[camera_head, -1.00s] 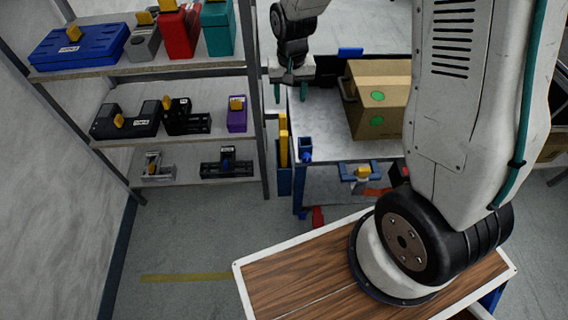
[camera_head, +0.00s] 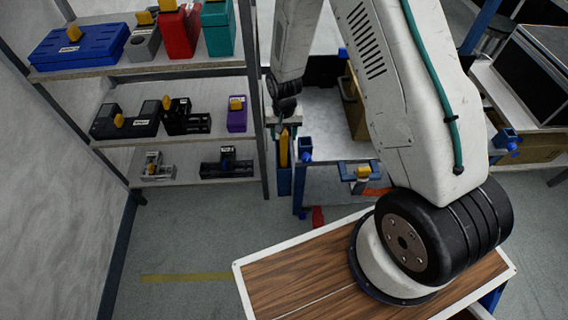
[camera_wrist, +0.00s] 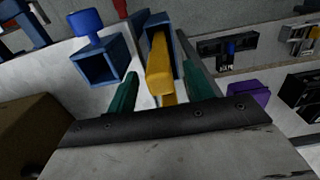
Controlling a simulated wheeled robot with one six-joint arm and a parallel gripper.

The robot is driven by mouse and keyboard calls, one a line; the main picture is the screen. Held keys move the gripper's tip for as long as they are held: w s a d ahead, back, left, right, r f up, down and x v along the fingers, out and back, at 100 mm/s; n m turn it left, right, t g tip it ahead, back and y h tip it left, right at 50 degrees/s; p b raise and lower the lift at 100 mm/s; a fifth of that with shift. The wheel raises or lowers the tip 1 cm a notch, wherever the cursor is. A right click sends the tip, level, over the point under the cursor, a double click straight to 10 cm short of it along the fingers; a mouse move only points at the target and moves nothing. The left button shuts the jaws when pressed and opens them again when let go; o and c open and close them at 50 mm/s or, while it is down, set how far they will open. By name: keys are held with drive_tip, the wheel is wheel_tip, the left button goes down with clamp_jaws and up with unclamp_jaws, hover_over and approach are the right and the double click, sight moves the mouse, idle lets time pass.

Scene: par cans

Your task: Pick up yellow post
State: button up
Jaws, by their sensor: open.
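The yellow post (camera_head: 284,150) stands upright in a narrow blue holder (camera_head: 284,182) at the side of the workbench. In the wrist view the yellow post (camera_wrist: 158,72) shows between the two green fingers of my gripper (camera_wrist: 160,78), with the blue holder (camera_wrist: 184,52) behind it. My gripper (camera_head: 283,128) is open above the post in the head view, its fingers hard to make out there. The wrist view shows a finger on each side of the post with gaps between.
A blue square socket with a blue knob (camera_wrist: 102,66) sits close left of the post in the wrist view. A shelf unit (camera_head: 190,142) with several tools stands close left in the head view. A cardboard box (camera_head: 357,108) is on the workbench, partly behind my arm.

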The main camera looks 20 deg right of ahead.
drive_tip(key=shift+f, duration=0.25)
drive_tip(key=c, duration=1)
drive_tip(key=shift+r, duration=0.15)
